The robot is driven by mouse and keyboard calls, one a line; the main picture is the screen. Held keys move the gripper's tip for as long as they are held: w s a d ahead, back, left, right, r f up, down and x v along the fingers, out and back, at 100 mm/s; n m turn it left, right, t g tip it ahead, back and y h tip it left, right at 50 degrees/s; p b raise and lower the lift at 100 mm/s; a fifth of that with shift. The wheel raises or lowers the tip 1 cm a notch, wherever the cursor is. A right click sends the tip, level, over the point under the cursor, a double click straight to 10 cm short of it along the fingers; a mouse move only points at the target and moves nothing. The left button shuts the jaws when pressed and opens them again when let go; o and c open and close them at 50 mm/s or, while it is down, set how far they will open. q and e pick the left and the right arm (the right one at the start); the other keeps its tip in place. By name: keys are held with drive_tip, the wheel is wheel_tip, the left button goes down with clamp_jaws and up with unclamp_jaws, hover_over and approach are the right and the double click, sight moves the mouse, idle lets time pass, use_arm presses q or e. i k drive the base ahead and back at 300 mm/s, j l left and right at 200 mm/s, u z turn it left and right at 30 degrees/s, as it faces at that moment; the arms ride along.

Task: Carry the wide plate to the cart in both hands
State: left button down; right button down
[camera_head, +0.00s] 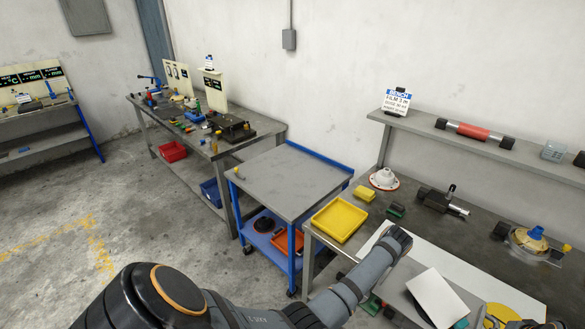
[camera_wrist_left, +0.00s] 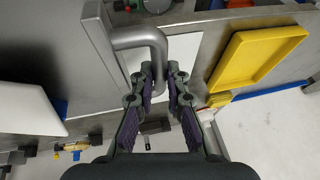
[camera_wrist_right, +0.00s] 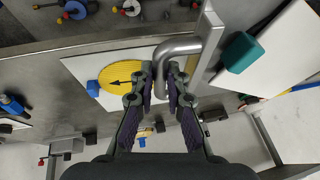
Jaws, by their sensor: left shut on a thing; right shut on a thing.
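My left gripper (camera_wrist_left: 158,85) is shut on a bent grey tube handle (camera_wrist_left: 140,38), fixed to a pale metal edge (camera_wrist_left: 99,40) on its left. My right gripper (camera_wrist_right: 166,85) is shut on a matching handle (camera_wrist_right: 178,46), fixed to a metal edge (camera_wrist_right: 209,45) on its right. These look like the two ends of the wide plate; its middle is hard to make out. In the head view my left forearm reaches over the bench and both gripper tips are hidden. The cart (camera_head: 290,178) has a bare grey top and a blue frame.
A yellow tray (camera_head: 339,219) sits at the bench's left end, beside the cart. A white panel (camera_head: 437,298) and a teal block (camera_wrist_right: 240,52) lie between my arms. A yellow disc (camera_wrist_right: 125,70) lies below my right gripper. Another workbench (camera_head: 262,126) stands beyond the cart.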

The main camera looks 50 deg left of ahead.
sight(273, 169)
drive_tip(key=i+j, duration=0.1)
drive_tip(key=j, duration=0.35)
drive_tip(key=i+j, duration=0.1)
drive_tip(key=j, duration=0.3)
drive_tip(key=i+j, duration=0.1)
drive_tip(key=j, duration=0.8)
drive_tip(key=i+j, duration=0.1)
drive_tip(key=j, duration=1.5)
drive_tip(key=i+j, duration=0.15)
drive_tip(key=j, duration=0.65)
drive_tip(key=i+j, duration=0.1)
drive_tip(key=j, duration=0.35)
drive_tip(key=i+j, duration=0.1)
drive_tip(key=j, duration=0.35)
